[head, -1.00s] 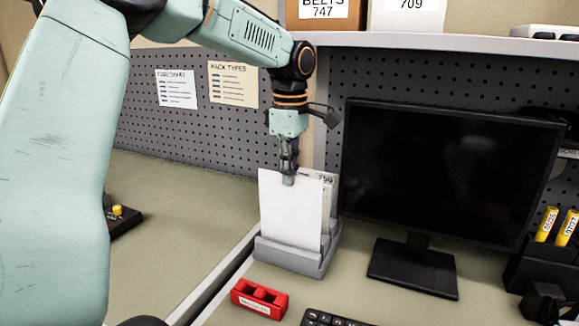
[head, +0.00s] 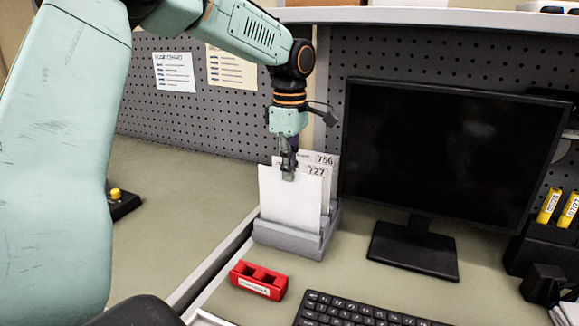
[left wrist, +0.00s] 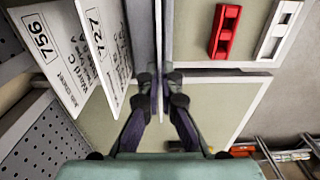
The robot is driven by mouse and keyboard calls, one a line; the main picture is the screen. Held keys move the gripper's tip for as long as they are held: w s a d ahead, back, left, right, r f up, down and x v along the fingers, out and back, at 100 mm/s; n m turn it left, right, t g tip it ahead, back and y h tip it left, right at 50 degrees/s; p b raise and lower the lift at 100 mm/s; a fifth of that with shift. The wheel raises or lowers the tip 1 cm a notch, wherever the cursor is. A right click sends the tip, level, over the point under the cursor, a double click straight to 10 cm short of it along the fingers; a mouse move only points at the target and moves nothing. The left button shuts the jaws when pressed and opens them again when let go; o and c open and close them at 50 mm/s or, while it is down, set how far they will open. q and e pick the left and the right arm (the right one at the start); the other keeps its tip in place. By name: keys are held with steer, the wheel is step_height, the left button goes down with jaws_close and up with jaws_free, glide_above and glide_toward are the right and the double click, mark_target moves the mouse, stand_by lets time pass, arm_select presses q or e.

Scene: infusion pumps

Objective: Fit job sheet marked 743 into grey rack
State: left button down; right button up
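My left gripper (head: 288,172) is shut on the top edge of a white sheet (head: 291,208); the side facing the head camera is blank, so its number is hidden. The grey rack (head: 288,241) stands on the desk, and the sheet's lower edge is behind its front lip. I cannot tell whether it touches the bottom. Behind it stand sheets marked 727 (head: 316,172) and 756 (head: 327,159). In the left wrist view the held sheet is edge-on between the fingers (left wrist: 161,90), apart from sheets 727 (left wrist: 98,45) and 756 (left wrist: 50,50). My right gripper is not in view.
A black monitor (head: 440,170) stands right of the rack. A red block with openings (head: 258,281) and a keyboard (head: 350,312) lie in front. A pegboard (head: 225,115) is behind. Yellow labelled items (head: 549,205) stand at far right. The desk to the left is largely clear.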

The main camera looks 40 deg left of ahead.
arm_select(q)
steer(key=shift+w+f, duration=0.1)
steer(key=shift+f, duration=0.2)
stand_by(0.5)
steer(key=c, duration=1.8)
jaws_free()
steer(key=o, duration=0.4)
steer(key=shift+c, duration=0.2)
step_height(320, 180, up, 12)
